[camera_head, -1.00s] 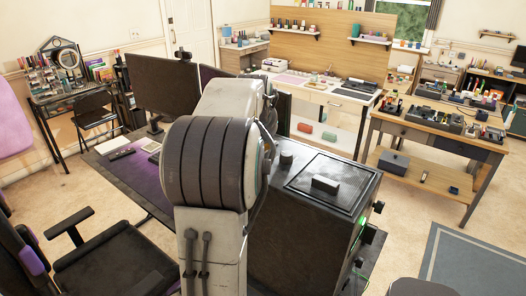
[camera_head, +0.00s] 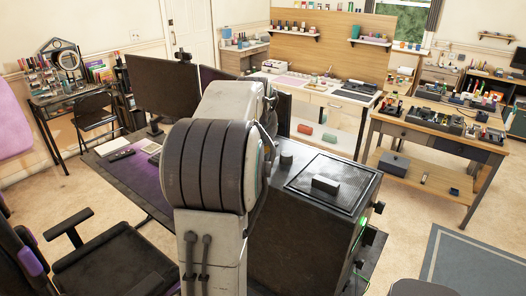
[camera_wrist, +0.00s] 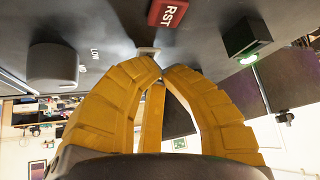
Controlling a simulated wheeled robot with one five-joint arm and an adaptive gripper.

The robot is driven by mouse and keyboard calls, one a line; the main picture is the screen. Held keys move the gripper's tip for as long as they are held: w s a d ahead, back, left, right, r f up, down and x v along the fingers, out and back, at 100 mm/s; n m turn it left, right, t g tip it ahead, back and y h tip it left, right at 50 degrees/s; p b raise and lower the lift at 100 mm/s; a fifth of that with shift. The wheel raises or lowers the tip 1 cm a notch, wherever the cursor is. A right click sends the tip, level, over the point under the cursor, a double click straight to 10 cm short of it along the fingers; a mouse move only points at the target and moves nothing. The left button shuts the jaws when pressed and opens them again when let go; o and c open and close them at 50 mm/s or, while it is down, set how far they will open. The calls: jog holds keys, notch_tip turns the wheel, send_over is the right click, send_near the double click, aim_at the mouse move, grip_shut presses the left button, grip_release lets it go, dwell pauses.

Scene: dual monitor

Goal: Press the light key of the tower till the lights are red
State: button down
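The black computer tower (camera_head: 300,232) stands in the middle right of the head view, with a green glow (camera_head: 367,238) along its right-hand front edge. In the wrist view, its dark panel (camera_wrist: 110,22) holds a red key marked RST (camera_wrist: 169,14), a small pale square key (camera_wrist: 148,52), and a grey knob (camera_wrist: 53,64) beside the printed word LOW. My gripper (camera_wrist: 160,70) has yellow fingers with their tips together and nothing seen between them. The tips are close to the pale key; I cannot tell whether they touch it. My arm hides the gripper in the head view.
A dark block (camera_wrist: 245,38) with a green light beside it sticks out right of the RST key. Monitors (camera_head: 163,92) stand on the desk behind my arm. An office chair (camera_head: 110,262) is at the lower left. Open floor lies right of the tower.

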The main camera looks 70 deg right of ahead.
jog(key=shift+r, duration=0.15)
jog(key=shift+r+p, duration=0.6)
jog(key=shift+r, duration=0.05)
jog(key=shift+r+p, duration=2.15)
jog(key=shift+r, duration=0.35)
